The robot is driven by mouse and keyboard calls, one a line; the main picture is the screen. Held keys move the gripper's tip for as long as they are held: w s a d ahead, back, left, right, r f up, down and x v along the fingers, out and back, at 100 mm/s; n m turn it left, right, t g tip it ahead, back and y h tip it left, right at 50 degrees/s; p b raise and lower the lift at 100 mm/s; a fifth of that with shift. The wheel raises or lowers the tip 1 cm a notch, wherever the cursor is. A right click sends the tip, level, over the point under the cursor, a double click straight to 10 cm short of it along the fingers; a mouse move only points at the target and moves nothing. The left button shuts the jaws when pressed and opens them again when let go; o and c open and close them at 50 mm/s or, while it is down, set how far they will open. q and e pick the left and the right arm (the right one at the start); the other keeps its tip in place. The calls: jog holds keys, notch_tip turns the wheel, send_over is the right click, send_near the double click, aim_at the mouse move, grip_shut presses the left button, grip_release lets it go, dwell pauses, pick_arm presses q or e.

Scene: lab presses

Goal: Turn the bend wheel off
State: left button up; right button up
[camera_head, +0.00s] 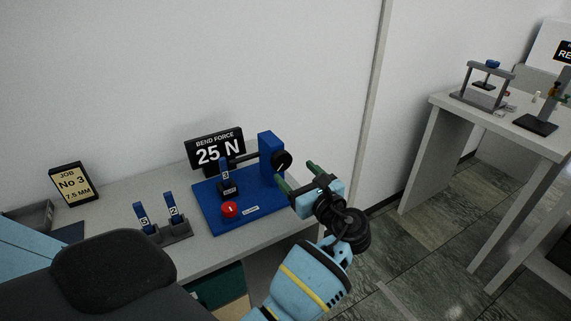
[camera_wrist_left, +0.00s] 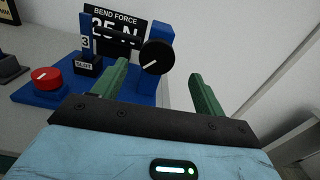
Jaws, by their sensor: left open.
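The bend wheel, a round black knob (camera_head: 282,161) with a white pointer line, sits on the blue upright of a blue press (camera_head: 259,200). The knob also shows in the left wrist view (camera_wrist_left: 157,57), with its line slanting from lower left to upper right. A black sign (camera_head: 217,149) behind reads BEND FORCE 25 N. My left gripper (camera_head: 294,175) is open, its green fingers pointing toward the knob. In the left wrist view the knob appears between the fingertips, apart from them. My right gripper is not in view.
A red knob (camera_head: 230,209) and a slot block with tool 3 (camera_head: 227,178) are on the press. A rack with tools 5 and 2 (camera_head: 167,233) stands left, near a JOB No 3, 7.5 MM sign (camera_head: 73,184). Another table (camera_head: 444,104) stands right, across open floor.

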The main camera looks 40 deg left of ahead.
aim_at(283, 163)
pick_arm(q)
jog(key=shift+w+a+f+m+p, duration=0.1)
jog(key=shift+w+a+m, duration=0.3)
jog(key=shift+a, duration=0.85)
jog(key=shift+w+a+r+m+p, duration=0.1)
jog(key=shift+w+a+m, duration=0.35)
jog(key=shift+a, duration=0.8)
jog(key=shift+w+a+f+m+p, duration=0.1)
jog(key=shift+w+a+m, duration=0.3)
jog(key=shift+a, duration=0.85)
jog(key=shift+w, duration=0.1)
jog(key=c, duration=1)
jog(key=shift+n, duration=0.85)
jog(key=n, duration=0.2)
jog(key=shift+n+p, duration=0.4)
